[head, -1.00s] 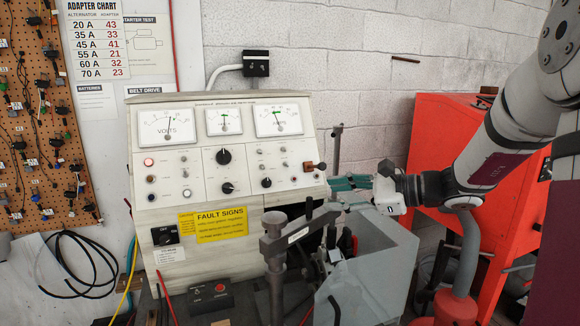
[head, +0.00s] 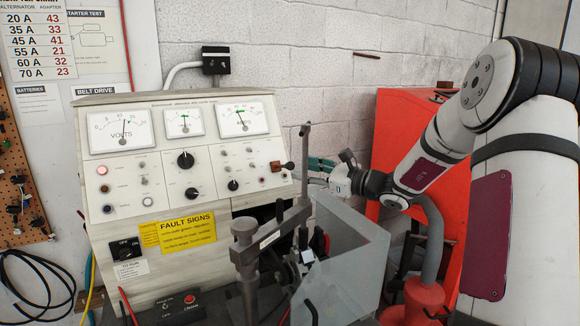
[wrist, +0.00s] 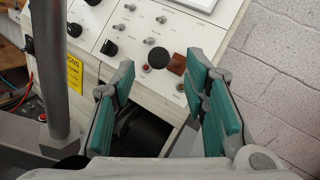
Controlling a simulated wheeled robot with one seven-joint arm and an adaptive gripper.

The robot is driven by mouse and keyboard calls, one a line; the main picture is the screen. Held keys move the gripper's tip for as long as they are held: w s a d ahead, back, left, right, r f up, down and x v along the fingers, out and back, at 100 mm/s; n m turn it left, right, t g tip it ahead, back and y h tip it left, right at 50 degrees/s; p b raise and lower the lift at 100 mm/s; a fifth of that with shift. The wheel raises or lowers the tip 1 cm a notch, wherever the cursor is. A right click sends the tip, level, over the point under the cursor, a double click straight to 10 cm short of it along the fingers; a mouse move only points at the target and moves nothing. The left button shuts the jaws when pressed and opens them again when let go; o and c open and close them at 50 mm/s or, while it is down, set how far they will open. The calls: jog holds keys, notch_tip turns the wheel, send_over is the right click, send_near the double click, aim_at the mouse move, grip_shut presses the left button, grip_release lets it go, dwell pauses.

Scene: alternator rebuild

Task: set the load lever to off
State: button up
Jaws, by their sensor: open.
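The load lever shows at the right edge of the sloping test panel as a dark round knob (head: 289,166) beside a small brown block (head: 275,167). In the wrist view its knob (wrist: 158,57) appears between the fingertips, with the brown block (wrist: 177,64) just to its right. I cannot read an on or off mark by it. My gripper (head: 318,165) is to the right of the lever, with teal finger pads. In the wrist view my gripper (wrist: 164,76) is open and empty, its fingers on either side of the knob's line of sight and apparently apart from it.
A grey post with a clamp arm (head: 300,190) stands in front of the panel's right side. A clear guard (head: 345,262) stands below my gripper. A red cabinet (head: 395,130) is behind my arm. Other knobs (head: 185,160) sit left of the lever.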

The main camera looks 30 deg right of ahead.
aim_at(293, 167)
jog(key=shift+x, duration=2.75)
jog(key=shift+c, duration=0.6)
grip_shut()
